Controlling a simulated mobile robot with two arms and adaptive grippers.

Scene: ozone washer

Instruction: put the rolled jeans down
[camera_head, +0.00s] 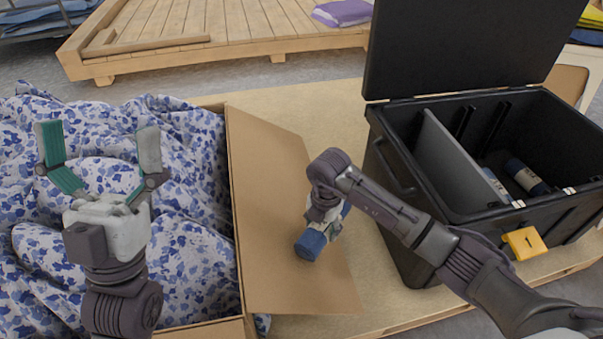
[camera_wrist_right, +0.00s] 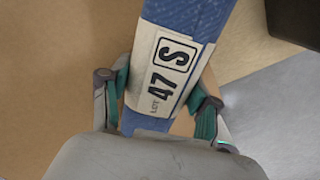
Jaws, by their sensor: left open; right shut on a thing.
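The rolled jeans (camera_head: 311,244) are a blue roll, seen in the head view above or on the cardboard flap, left of the black case. In the right wrist view the roll (camera_wrist_right: 184,20) wears a white paper band (camera_wrist_right: 165,70) reading "LOT 47 S". My right gripper (camera_wrist_right: 160,100) is shut on the roll, one finger on each side of the band. In the head view my right arm partly hides the roll, and I cannot tell whether it touches the flap. My left gripper (camera_head: 100,150) is open and empty above the patterned fabric.
A cardboard box (camera_head: 240,270) full of blue-and-white floral fabric (camera_head: 190,150) stands at left, its flap (camera_head: 265,170) folded out. The open black case (camera_head: 395,170) has a grey divider (camera_head: 450,160) and dark blue rolls inside. A wooden pallet (camera_head: 240,45) stands behind.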

